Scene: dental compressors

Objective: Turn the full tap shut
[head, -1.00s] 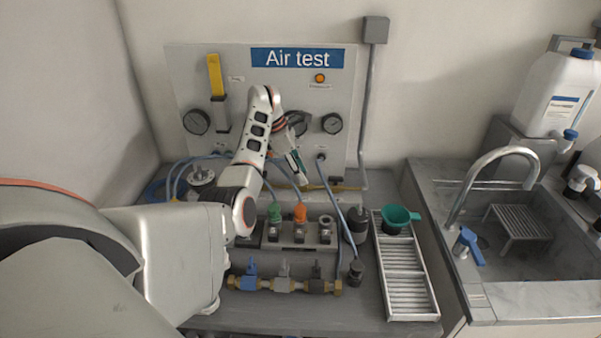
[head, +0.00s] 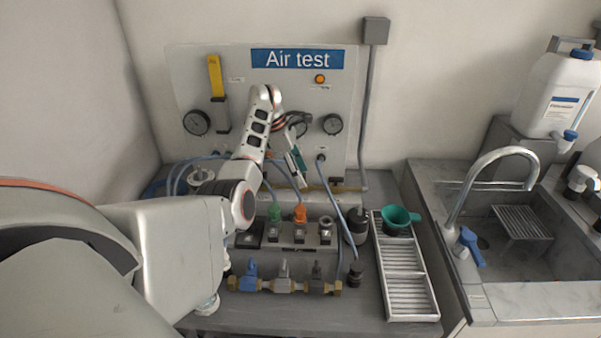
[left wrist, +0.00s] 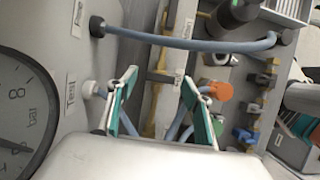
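I cannot tell which fitting is the full tap; no readable label names it. A brass manifold in the head view carries blue (head: 251,274), grey (head: 283,272) and black (head: 317,272) lever taps. A yellow pipe (head: 318,189) runs along the panel's foot, with a small dark fitting (head: 337,181) near its right end. My left gripper (head: 299,168) is in front of the panel's lower part. In the left wrist view its green-padded fingers (left wrist: 160,103) are apart with nothing held between them; the yellow pipe (left wrist: 154,105) shows behind the gap. My right gripper is out of view.
Blue hoses (left wrist: 185,43) cross near my left gripper. A block with green (head: 275,212) and orange (head: 300,213) fittings stands below it. A pressure gauge (left wrist: 22,125) is close beside the wrist. A rack with a green cup (head: 398,217) and a sink lie to the right.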

